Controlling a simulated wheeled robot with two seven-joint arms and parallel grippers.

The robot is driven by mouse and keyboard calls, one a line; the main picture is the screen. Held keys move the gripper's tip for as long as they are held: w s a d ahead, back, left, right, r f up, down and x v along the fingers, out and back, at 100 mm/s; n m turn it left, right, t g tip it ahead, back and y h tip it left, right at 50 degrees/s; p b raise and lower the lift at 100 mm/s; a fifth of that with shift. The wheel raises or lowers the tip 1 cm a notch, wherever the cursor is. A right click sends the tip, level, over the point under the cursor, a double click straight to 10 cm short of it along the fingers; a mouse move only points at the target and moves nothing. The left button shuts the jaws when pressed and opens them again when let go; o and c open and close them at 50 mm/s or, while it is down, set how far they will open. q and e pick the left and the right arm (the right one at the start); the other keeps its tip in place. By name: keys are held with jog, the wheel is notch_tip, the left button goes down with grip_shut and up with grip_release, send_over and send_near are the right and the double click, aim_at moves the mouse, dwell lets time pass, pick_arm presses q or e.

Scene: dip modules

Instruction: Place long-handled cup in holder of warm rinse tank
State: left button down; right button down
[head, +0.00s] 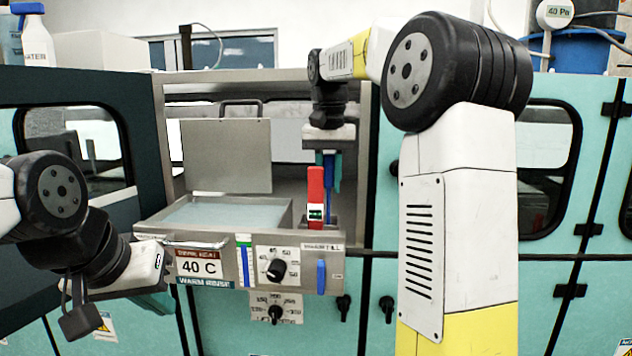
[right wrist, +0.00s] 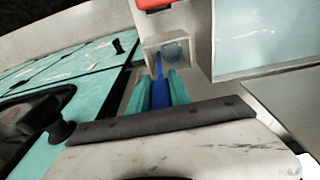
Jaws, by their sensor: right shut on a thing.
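The long-handled cup shows in the right wrist view as a blue handle (right wrist: 160,92) between the teal fingers of my right gripper (right wrist: 163,88). The handle's far end reaches a small square metal holder (right wrist: 152,54) on the tank's side. A rounded greyish shape shows inside this holder; I cannot tell whether it is the cup's bowl or how deep it sits. In the head view my right gripper (head: 328,172) points down above the right end of the warm rinse tank (head: 220,240), just behind a red upright piece (head: 316,190). My left gripper (head: 152,302) hangs low at the left, its fingers mostly hidden.
The tank holds pale liquid (head: 225,215), and its grey lid (head: 226,157) stands raised behind. The front panel carries a 40 C display (head: 198,266), a black knob (head: 276,270) and a blue handle (head: 321,277). Teal cabinet doors (head: 550,250) flank the opening.

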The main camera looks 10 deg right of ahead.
jog(key=c, duration=1.2)
grip_release()
jog(key=shift+f, duration=0.1)
notch_tip(320, 180, up, 12)
jog(key=s, duration=0.1)
jog(key=shift+s+a, duration=0.2)
jog(key=shift+s, duration=0.05)
